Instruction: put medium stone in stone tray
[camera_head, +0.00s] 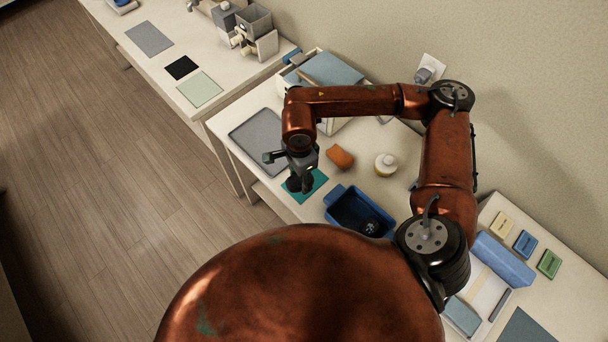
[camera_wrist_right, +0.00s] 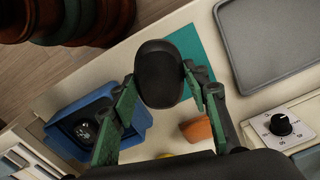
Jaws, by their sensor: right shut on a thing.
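A smooth black oval stone (camera_wrist_right: 159,72) is between the fingers of my right gripper (camera_wrist_right: 157,86) in the right wrist view. The right gripper (camera_head: 299,182) is shut on it, over the teal mat (camera_head: 317,179) in the head view. I cannot tell whether the stone touches the mat. The blue tray (camera_head: 337,217) stands just right of and nearer than the gripper in the head view; it also shows in the wrist view (camera_wrist_right: 62,136). A dark round thing with pale marks (camera_head: 370,227) lies inside it. My left gripper is not in view.
A flat grey tray (camera_head: 258,138) lies left of the gripper. A box with a blue top (camera_head: 333,68) and a dial (camera_wrist_right: 281,124) stand near the wall.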

